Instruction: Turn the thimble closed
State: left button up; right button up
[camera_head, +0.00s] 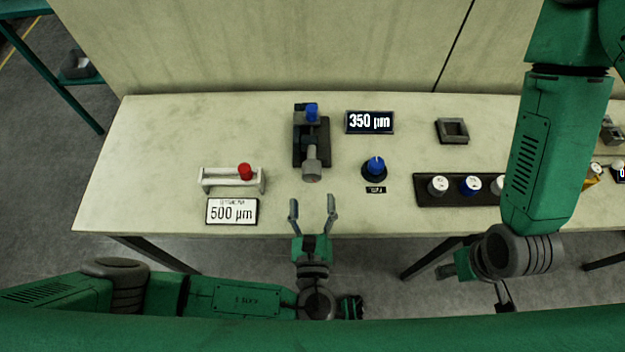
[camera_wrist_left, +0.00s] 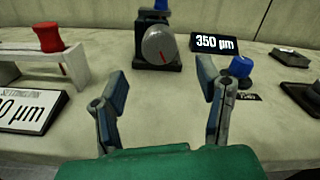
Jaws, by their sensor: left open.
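The thimble (camera_head: 312,172) is a grey round knob on the near end of a dark block device (camera_head: 325,140) with a blue part on top. In the left wrist view the thimble (camera_wrist_left: 158,46) faces me with a red mark on its face. A black display (camera_head: 370,122) beside it reads 350 µm. My left gripper (camera_head: 313,205) is open and empty at the table's front edge, short of the thimble and pointing towards it. In the left wrist view the thimble appears beyond the gap between its fingers (camera_wrist_left: 163,95). My right arm hangs at the right; its fingers are not clear.
A white bracket with a red knob (camera_head: 245,171) and a 500 µm sign (camera_head: 232,211) stand left. A blue knob (camera_head: 375,166) stands right of the thimble. A dark rack (camera_head: 428,198) with several capped pieces and a square frame (camera_head: 452,130) lie further right.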

pick_arm(q)
jog(key=shift+s, duration=1.8)
